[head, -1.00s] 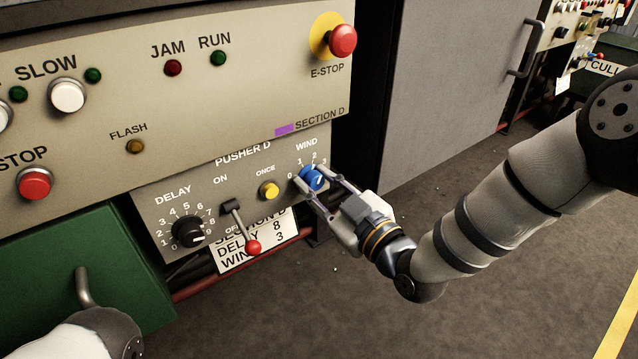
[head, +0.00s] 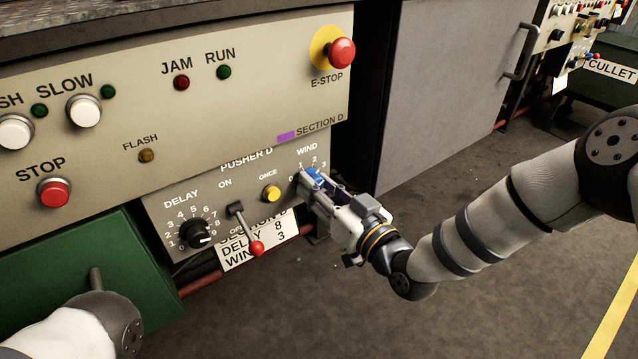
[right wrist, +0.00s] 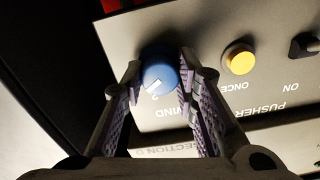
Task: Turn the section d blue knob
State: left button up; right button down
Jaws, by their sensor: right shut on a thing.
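The blue knob (head: 316,174) sits under the WIND label at the right end of the PUSHER D panel (head: 218,181) in section D. In the head view my right gripper (head: 312,182) covers most of it. In the right wrist view the knob (right wrist: 160,74) shows a white pointer line, with one finger of the right gripper (right wrist: 158,82) on each side. The right gripper is shut on the knob. A card (head: 258,248) below the panel reads DELAY 8 and WIND 3. My left gripper is out of view; only part of my left arm shows at the lower left.
A yellow ONCE button (head: 272,193), a red-tipped lever (head: 256,247) and a black DELAY knob (head: 199,232) lie left of the blue knob. A red E-STOP button (head: 341,53) is above. The floor to the right is open.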

jog(key=shift+m, duration=0.8)
jog(key=shift+f, duration=0.1)
jog(key=c, duration=1.3)
grip_release()
jog(key=v, duration=1.2)
